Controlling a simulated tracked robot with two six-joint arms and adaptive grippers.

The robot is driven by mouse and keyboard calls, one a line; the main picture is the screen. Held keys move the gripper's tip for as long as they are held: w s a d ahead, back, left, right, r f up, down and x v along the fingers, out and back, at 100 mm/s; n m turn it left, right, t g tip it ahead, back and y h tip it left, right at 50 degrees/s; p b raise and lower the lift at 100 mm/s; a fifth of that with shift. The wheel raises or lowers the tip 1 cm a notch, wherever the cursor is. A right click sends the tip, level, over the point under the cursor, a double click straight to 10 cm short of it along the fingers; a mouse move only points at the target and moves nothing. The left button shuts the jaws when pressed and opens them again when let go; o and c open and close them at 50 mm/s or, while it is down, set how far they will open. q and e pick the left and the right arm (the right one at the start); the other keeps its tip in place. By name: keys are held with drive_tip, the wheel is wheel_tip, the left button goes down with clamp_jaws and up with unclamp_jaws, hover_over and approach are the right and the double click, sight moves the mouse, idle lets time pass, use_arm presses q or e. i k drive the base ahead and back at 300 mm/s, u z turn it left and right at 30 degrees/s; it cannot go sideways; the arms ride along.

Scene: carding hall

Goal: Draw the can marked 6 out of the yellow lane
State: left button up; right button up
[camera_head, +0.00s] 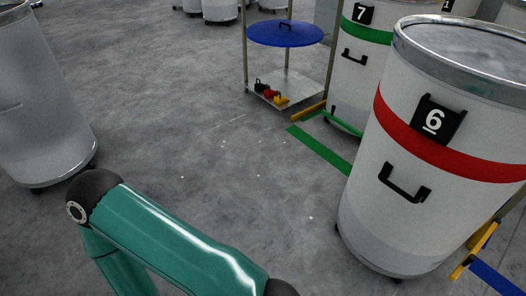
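The can marked 6 (365,205) is a large white drum with a red band, a black number plate and a black handle (404,184) facing me. It stands upright on casters at the right, its right side cut off by the picture edge. A yellow rail piece (480,240) shows beside its base at the lower right; I cannot tell the lane's full outline, as the can hides part of the floor. A teal link of my own arm crosses the bottom left. Neither of my grippers is in view, and nothing is seen touching the can.
The can marked 7 (354,82), green-banded, stands behind. A green floor strip (320,150) and blue strip (497,278) flank can 6. A trolley (298,88) with a blue round top (285,33) stands at the back. A plain can (40,110) is left. Middle floor is clear.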

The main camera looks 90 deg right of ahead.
sight(442, 149)
drive_tip(key=u, duration=0.2)
drive_tip(key=i, duration=0.65)
drive_tip(key=z, duration=2.1)
drive_tip(key=i, duration=0.2)
drive_tip(key=z, duration=1.55)
drive_tip(key=k, duration=0.7)
drive_tip(key=z, duration=0.45)
drive_tip(key=i, duration=1.7)
drive_tip(key=u, duration=0.4)
